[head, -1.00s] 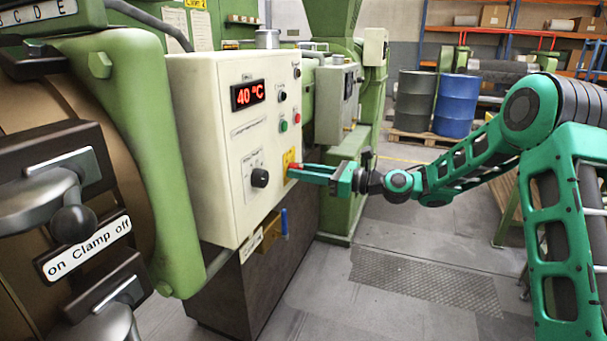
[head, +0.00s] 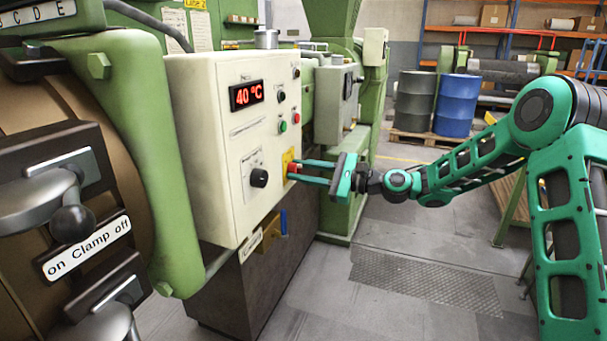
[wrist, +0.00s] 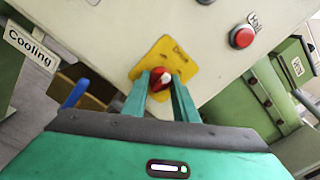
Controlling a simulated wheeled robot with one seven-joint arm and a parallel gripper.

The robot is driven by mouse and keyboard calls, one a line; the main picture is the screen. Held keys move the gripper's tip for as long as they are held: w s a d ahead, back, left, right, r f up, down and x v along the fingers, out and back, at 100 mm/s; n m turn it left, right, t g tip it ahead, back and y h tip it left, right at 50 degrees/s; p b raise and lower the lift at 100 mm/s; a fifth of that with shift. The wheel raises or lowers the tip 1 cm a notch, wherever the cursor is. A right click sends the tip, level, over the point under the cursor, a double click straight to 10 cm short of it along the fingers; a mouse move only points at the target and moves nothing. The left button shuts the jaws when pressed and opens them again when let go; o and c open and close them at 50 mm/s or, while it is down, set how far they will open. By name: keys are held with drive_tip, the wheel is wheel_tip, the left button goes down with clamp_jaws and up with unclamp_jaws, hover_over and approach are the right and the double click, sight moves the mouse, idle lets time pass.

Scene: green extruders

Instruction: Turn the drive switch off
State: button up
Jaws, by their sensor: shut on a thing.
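The drive switch is a red knob (wrist: 160,78) on a tilted yellow plate (wrist: 180,58) marked "Drive" in the wrist view. In the head view my gripper (head: 293,170) reaches in from the right. The fingers partly hide the knob, and its exact pointer angle is hard to read.
A red button (wrist: 241,37) labelled "Halt" is beside the plate. A blue lever (head: 284,222) is below the box, near a "Cooling" label (wrist: 30,48). The box front has a 40 °C display (head: 247,95) and a black knob (head: 259,178). Open floor lies below my arm.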

drive_tip(key=n, duration=0.4)
drive_tip(key=shift+a, duration=0.15)
drive_tip(key=shift+s+n, duration=0.1)
drive_tip(key=shift+n, duration=1.3)
drive_tip(key=o, duration=1.1)
drive_tip(key=shift+c, duration=0.2)
drive_tip(key=v, duration=1)
drive_tip(key=shift+d, duration=0.4)
